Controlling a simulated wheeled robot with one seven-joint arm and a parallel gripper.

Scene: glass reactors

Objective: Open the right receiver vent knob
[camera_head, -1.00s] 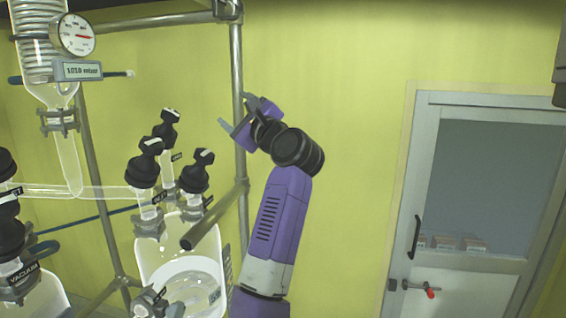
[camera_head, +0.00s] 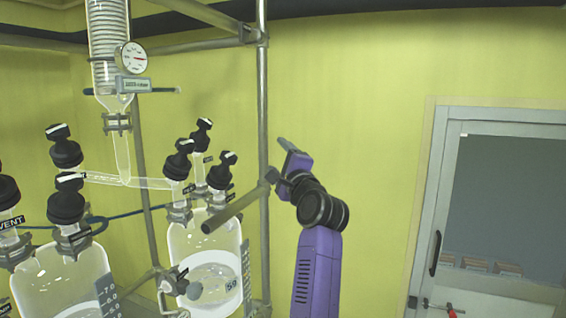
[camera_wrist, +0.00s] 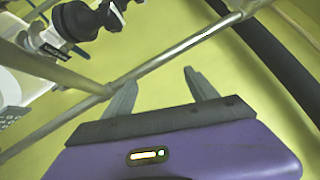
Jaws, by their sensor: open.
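The right receiver (camera_head: 205,245) is a clear glass vessel left of my arm in the head view. Three black knobs with white marks stand on its necks: a left one (camera_head: 180,160), a back one (camera_head: 203,136) and a right one (camera_head: 221,170). Their small labels are too small to read, so I cannot tell which is the vent. My gripper (camera_head: 287,152) is open and empty, up and to the right of these knobs, apart from them. In the wrist view its fingers (camera_wrist: 162,92) are spread, and a black knob (camera_wrist: 75,20) shows at upper left.
A metal pole (camera_head: 263,100) and a horizontal bar (camera_head: 236,205) stand between my gripper and the knobs. A left receiver (camera_head: 60,275) with more black knobs and a glass condenser with a gauge (camera_head: 134,57) are at left. A door (camera_head: 500,210) is at right.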

